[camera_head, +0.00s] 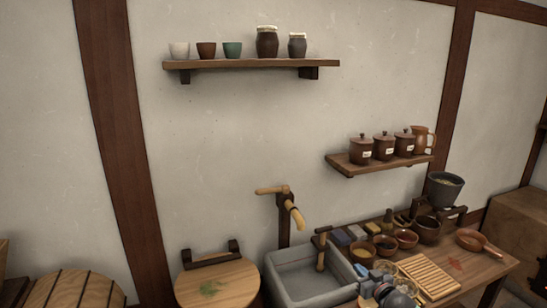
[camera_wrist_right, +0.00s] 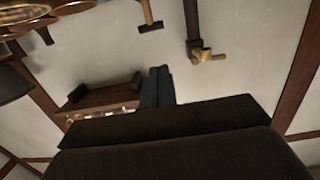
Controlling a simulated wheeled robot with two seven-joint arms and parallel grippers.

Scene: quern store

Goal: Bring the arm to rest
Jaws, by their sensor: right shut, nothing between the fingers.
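My right gripper (camera_head: 374,276) is low in the head view, in front of the table with the bowls. Only its blue and grey end shows, and the rest of the arm is cut off by the lower edge. In the right wrist view, my right gripper's dark fingers (camera_wrist_right: 157,86) are together with nothing between them. My left gripper is in neither view.
A wooden table (camera_head: 452,290) holds several bowls, a slatted board (camera_head: 429,275) and a pan (camera_head: 474,241). A stone sink (camera_head: 281,288) stands left of it below a wooden spout (camera_head: 289,205). Shelves (camera_head: 250,64) with pots hang above. The wall between is clear.

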